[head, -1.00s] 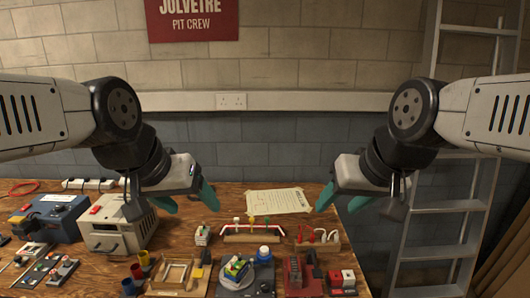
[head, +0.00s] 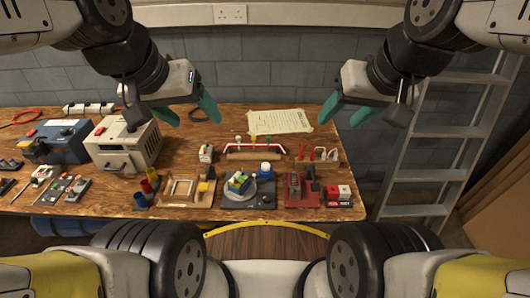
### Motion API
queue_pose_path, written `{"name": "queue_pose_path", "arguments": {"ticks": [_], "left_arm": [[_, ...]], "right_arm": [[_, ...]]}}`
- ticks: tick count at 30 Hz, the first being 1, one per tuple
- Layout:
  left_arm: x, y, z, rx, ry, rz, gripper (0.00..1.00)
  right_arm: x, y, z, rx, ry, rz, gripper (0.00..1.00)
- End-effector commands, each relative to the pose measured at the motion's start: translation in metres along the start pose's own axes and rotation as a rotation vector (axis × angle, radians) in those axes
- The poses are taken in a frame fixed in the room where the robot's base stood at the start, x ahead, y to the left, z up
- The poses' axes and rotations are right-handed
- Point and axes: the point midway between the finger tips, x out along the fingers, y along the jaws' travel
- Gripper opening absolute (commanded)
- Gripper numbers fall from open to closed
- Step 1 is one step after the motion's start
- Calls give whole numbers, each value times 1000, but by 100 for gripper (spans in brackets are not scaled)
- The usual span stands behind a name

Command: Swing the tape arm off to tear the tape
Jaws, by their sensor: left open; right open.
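I cannot tell for certain which part is the tape arm, and no tape can be made out. A dark base (head: 262,200) at the front of the bench bears a round pale plate (head: 237,198) with a small colourful block pack (head: 239,182) on it, and a blue and white round piece (head: 266,169) behind. To its right is a red fixture (head: 302,200) with a dark upright part (head: 311,178). My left gripper (head: 190,112) is open and empty above the back left of these. My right gripper (head: 345,112) is open and empty near the bench's right end.
A paper sheet (head: 280,121) lies at the back of the wooden bench (head: 185,150). A red-railed rack (head: 254,147), wooden frame (head: 181,188), and red and white boxes (head: 339,193) stand around. A beige machine (head: 122,143) is at left, a ladder (head: 430,174) at right.

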Motion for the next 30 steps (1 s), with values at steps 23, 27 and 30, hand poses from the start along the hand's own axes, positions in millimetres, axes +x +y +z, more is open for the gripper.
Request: {"name": "queue_pose_path", "arguments": {"ticks": [23, 27, 30], "left_arm": [[0, 0, 0, 0, 0, 0, 71], [0, 0, 0, 0, 0, 0, 71], [0, 0, 0, 0, 0, 0, 71]], "right_arm": [[183, -23, -93, -941, -430, 12, 50], [245, -38, -96, -1152, -500, -71, 50], [290, -50, -91, -1289, -534, -143, 50]]}}
